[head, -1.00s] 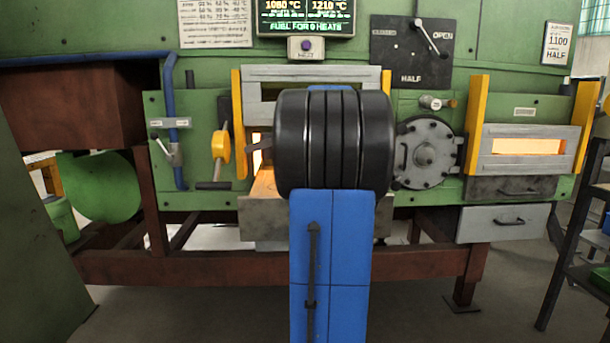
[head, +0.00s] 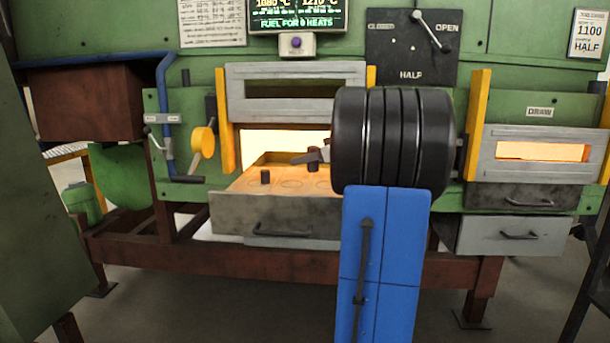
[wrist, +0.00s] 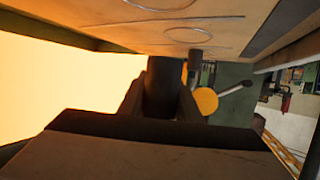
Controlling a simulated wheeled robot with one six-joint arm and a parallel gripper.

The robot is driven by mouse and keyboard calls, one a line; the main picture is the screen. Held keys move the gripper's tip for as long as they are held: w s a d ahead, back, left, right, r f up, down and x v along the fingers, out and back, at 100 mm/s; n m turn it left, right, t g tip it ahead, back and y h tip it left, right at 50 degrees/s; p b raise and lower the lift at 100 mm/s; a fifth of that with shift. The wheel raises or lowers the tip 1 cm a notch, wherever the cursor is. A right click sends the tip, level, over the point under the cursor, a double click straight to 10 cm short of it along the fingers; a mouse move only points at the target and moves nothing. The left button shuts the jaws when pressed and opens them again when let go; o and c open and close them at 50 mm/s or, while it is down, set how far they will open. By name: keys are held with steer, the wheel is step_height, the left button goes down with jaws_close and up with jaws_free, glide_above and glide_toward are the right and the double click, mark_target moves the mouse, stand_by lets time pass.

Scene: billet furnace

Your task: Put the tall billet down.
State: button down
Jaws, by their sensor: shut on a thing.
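A dark upright cylinder, the tall billet (head: 312,165), stands between the fingers of my gripper (head: 318,156) over the pulled-out tray of the furnace (head: 280,212). In the wrist view, which is upside down, the billet (wrist: 165,88) is between both fingers (wrist: 163,100). Its lower end is at or very near the tray top (wrist: 215,35); I cannot tell if it touches. A shorter dark billet (head: 265,177) stands apart on the tray, left of it in the head view; a small cylinder (wrist: 195,62) shows in the wrist view. My arm hides the tray's right part.
The furnace door (head: 295,78) is raised above the glowing opening (head: 285,139). Ring marks (head: 292,183) lie on the tray between the billets. A second drawer unit (head: 525,197) is at right.

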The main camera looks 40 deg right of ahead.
mark_target(305, 183)
steer(key=shift+f, duration=2.25)
steer(key=shift+f, duration=0.1)
steer(key=c, duration=1.3)
jaws_free()
steer(key=shift+s+d, duration=0.1)
steer(key=shift+s, duration=0.1)
steer(key=v, duration=1.1)
steer(key=shift+s, duration=0.3)
steer(key=shift+r, duration=0.25)
